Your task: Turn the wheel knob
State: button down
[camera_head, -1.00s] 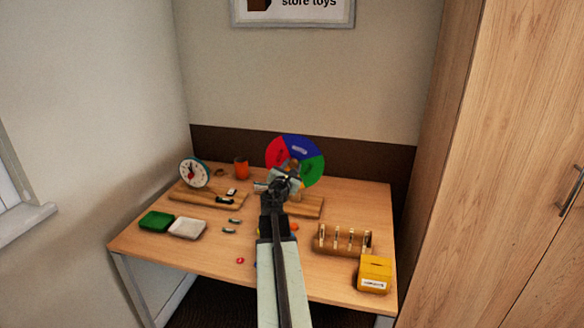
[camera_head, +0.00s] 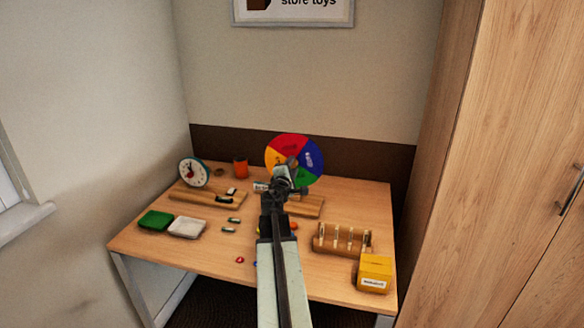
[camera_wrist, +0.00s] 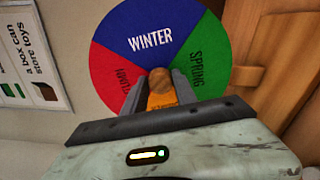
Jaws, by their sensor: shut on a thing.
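The colour wheel (camera_head: 291,143) stands upright at the back of the table, with red on top, blue at right, yellow at left and green low at right. In the wrist view the wheel (camera_wrist: 150,20) shows a blue WINTER sector, a green SPRING sector and a red sector with partly hidden lettering. Its wooden knob (camera_wrist: 160,88) sits at the centre, between the two fingers. My gripper (camera_wrist: 158,94) is shut on this knob. In the head view my gripper (camera_head: 290,170) covers the wheel's lower middle and most of the knob.
A clock (camera_head: 193,172) and an orange cup (camera_head: 241,168) stand at the back left. Green and white boxes (camera_head: 186,228) lie at the left. A wooden rack (camera_head: 342,241) and a yellow box (camera_head: 374,274) stand at the right. A tall wooden cabinet (camera_head: 500,180) borders the right side.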

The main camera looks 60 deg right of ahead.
jog(key=shift+f+m, duration=0.1)
jog(key=shift+m, duration=1.5)
jog(key=c, duration=1)
grip_release()
jog(key=v, duration=0.8)
jog(key=shift+d, duration=0.1)
